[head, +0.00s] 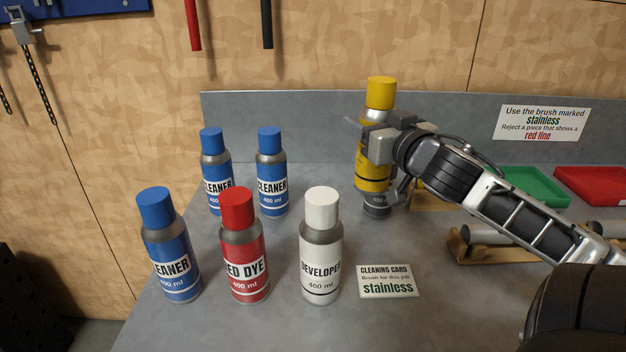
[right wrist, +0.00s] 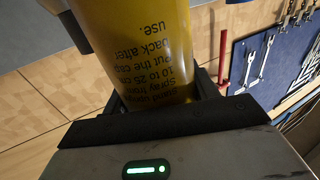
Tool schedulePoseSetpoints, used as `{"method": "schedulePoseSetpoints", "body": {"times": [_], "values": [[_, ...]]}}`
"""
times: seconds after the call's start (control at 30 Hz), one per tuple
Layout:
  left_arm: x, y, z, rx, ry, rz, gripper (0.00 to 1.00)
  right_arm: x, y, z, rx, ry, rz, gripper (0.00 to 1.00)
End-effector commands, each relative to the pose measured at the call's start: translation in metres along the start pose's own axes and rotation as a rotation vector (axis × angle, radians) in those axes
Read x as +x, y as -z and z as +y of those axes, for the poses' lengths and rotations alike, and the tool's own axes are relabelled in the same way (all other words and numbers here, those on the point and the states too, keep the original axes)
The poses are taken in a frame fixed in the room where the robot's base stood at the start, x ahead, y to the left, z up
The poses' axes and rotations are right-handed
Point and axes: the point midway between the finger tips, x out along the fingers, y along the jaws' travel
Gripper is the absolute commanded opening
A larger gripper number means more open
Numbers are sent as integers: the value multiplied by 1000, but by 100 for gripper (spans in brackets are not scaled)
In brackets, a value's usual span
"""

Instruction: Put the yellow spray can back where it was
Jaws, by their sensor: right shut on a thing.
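The yellow spray can (head: 374,172) with a yellow cap stands upright at the back of the grey bench (head: 240,328). My right gripper (head: 376,140) is shut around its upper body. The can's base looks close to the bench top, and I cannot tell whether it touches. In the right wrist view the yellow can (right wrist: 140,50) fills the space between the fingers, with printed text facing the camera. My left gripper is not in view.
Blue cleaner cans (head: 271,180), a red dye can (head: 243,250) and a white developer can (head: 320,250) stand to the left. A cleaning card (head: 387,281) lies in front. A wooden rack (head: 470,250), green tray (head: 535,187) and red tray (head: 600,187) are on the right.

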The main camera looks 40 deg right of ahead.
Motion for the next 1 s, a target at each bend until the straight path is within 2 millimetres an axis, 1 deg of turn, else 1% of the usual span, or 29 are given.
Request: {"method": "schedulePoseSetpoints", "body": {"times": [0.03, 0.1, 0.2, 0.4, 0.6, 0.7, 0.93, 1.0], "values": [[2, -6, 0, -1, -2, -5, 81, 11, -4, -4, -7, 2, 6, 0], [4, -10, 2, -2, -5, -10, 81, 26, -11, -10, -9, 2, 7, 0], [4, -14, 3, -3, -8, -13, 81, 44, -18, -16, -7, 1, 8, 0], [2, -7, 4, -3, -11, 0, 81, 71, -29, -24, -3, -3, 11, 0], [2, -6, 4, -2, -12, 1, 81, 95, -62, -32, 4, -5, 8, 0], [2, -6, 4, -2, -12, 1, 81, 104, -75, -36, 2, -4, 6, 0], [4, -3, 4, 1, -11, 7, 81, 116, -91, -42, 0, -2, 5, 0], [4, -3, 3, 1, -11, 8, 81, 115, -104, -41, -3, -1, 0, 0]]}}
